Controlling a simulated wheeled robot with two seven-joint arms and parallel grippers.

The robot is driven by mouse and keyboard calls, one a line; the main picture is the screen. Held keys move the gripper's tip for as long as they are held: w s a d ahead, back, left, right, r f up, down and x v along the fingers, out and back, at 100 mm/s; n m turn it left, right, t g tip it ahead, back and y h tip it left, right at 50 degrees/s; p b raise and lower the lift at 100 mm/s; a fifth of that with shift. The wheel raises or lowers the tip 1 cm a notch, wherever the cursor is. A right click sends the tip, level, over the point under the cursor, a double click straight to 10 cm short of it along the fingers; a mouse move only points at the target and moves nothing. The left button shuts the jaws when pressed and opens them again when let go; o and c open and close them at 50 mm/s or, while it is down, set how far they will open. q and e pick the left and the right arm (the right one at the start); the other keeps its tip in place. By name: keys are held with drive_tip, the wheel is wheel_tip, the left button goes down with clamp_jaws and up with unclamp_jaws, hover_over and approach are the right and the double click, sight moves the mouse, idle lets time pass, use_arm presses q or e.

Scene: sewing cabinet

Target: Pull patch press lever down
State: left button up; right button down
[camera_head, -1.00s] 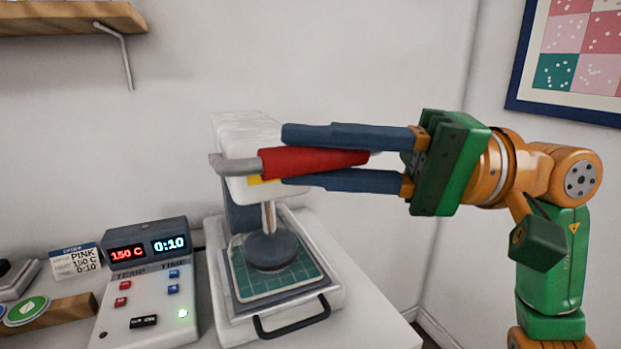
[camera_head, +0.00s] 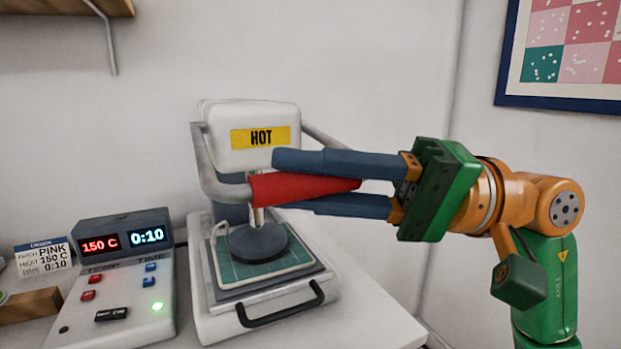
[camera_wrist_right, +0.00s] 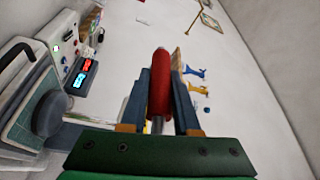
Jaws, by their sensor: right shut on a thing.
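The patch press (camera_head: 212,312) stands on the white table, with a yellow HOT label (camera_head: 260,137) on its white head. Its grey lever arm (camera_head: 205,165) comes forward from the side of the head to a red grip (camera_head: 300,187). My right gripper (camera_head: 275,180) is shut on the red grip, one finger above and one below; the grip also shows between the fingers in the wrist view (camera_wrist_right: 160,85). The round dark press plate (camera_head: 258,243) is low over the green gridded pad (camera_head: 240,271); I cannot tell if they touch. My left gripper is not in view.
A control box (camera_head: 125,300) left of the press reads 150 C and 0:10, with a green light lit. A black drawer handle (camera_head: 281,305) sticks out at the press's front.

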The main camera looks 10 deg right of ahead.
sight(353, 185)
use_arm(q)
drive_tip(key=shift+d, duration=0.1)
use_arm(e)
drive_tip(key=c, duration=0.7)
unclamp_jaws()
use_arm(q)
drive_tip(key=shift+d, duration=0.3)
use_arm(e)
drive_tip(key=shift+o, duration=0.2)
drive_tip(key=shift+s, duration=0.1)
drive_tip(key=d, duration=0.6)
drive_tip(key=shift+s+d+f, duration=0.15)
drive_tip(key=shift+d+f, duration=0.15)
drive_tip(key=shift+f, duration=0.1)
drive_tip(key=shift+d, duration=0.2)
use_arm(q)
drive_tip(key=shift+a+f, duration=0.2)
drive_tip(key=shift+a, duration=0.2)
